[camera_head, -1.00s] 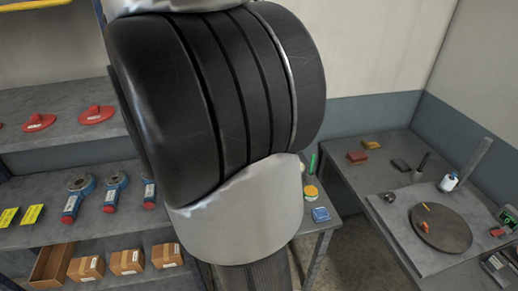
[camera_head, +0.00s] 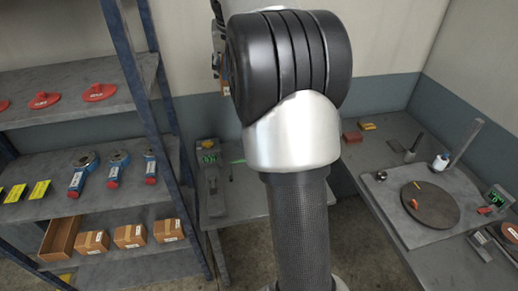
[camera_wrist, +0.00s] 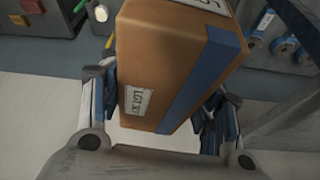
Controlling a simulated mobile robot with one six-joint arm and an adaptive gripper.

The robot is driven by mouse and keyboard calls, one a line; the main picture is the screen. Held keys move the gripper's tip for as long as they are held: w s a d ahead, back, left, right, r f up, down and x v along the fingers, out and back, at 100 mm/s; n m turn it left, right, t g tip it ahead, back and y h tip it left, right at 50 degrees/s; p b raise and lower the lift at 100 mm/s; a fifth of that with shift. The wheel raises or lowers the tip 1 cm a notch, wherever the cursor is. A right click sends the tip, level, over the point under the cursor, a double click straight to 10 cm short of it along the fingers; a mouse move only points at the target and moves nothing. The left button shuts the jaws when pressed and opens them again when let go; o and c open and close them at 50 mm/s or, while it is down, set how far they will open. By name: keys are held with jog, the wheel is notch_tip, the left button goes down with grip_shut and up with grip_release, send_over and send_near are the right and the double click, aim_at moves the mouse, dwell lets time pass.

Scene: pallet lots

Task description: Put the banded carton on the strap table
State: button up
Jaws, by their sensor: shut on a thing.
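The banded carton (camera_wrist: 150,60) is a brown box with a broad blue band and a white lot label, filling the middle of the wrist view. My gripper (camera_wrist: 163,105) is shut on it, one finger on each side. In the head view my arm hides most of the gripper; only a brown sliver, likely the carton, shows at the arm's left edge. A grey table (camera_head: 234,208) stands behind my arm, and another grey table (camera_head: 370,190) with a round turntable stands at the right. I cannot tell which is the strap table.
A blue-framed shelf (camera_head: 125,60) at the left holds red discs, blue tools, yellow blocks and small cartons (camera_head: 130,235). The right table carries the dark turntable (camera_head: 430,203), a post and small items. The middle table holds a device with a green display (camera_head: 209,157).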

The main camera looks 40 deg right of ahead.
jog(key=w+a+p+x, duration=0.1)
jog(key=p+x, duration=0.2)
jog(key=x, duration=0.8)
jog(key=n+p, duration=0.2)
jog(key=p, duration=0.5)
send_over(243, 199)
jog(key=s, duration=0.2)
notch_tip(243, 199, down, 24)
jog(key=shift+t, duration=0.3)
jog(key=f+b, duration=0.4)
jog(key=f, duration=0.1)
jog(key=f+b, duration=0.8)
jog(key=f, duration=0.1)
jog(key=shift+w+a+f, duration=0.25)
jog(key=shift+a+f, duration=0.05)
jog(key=shift+a, duration=0.1)
notch_tip(243, 199, down, 5)
jog(key=b, duration=0.5)
jog(key=shift+f, duration=0.1)
jog(key=shift+b, duration=0.3)
jog(key=shift+f, duration=0.25)
jog(key=o, duration=1.2)
jog(key=shift+r, duration=0.1)
jog(key=shift+c, duration=0.2)
